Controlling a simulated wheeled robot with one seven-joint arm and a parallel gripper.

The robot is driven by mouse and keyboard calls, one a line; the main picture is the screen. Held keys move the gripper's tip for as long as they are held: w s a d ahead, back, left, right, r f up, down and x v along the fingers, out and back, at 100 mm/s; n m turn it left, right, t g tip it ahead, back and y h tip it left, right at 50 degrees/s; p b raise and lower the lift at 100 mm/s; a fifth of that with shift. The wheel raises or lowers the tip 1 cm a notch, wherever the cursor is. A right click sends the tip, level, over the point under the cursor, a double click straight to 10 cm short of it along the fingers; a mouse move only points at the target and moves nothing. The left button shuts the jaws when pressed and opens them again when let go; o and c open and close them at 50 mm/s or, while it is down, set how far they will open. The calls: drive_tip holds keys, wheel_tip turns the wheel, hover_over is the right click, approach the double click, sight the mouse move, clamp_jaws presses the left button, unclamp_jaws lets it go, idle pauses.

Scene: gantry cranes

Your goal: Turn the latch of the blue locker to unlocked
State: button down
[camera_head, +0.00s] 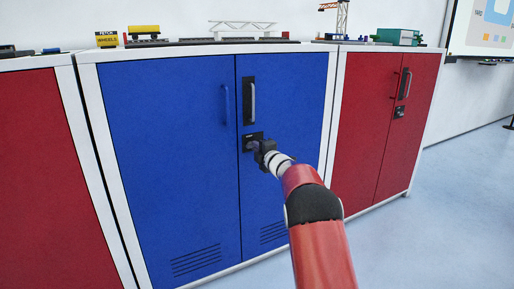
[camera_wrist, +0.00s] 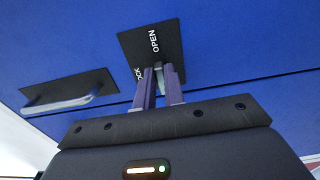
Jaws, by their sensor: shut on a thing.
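The blue locker (camera_head: 168,150) stands in the middle of the head view with both doors closed. Its latch plate (camera_head: 247,138) is dark and sits on the right door, below the handle.
A grey bar handle (camera_head: 252,101) on a dark plate is above the latch; it also shows in the wrist view (camera_wrist: 68,104). Red lockers stand at the left (camera_head: 52,170) and right (camera_head: 362,120). Model trains and cranes are on top. The floor (camera_head: 445,225) at right is clear.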

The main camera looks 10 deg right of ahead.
drive_tip(key=shift+d, duration=0.1)
idle(0.4)
drive_tip(key=c, duration=1.5)
unclamp_jaws()
drive_tip(key=b+v, duration=0.1)
drive_tip(key=v, duration=0.6)
drive_tip(key=shift+s+d+b, duration=0.1)
drive_tip(key=shift+s+b, duration=0.25)
drive_tip(key=shift+r, duration=0.1)
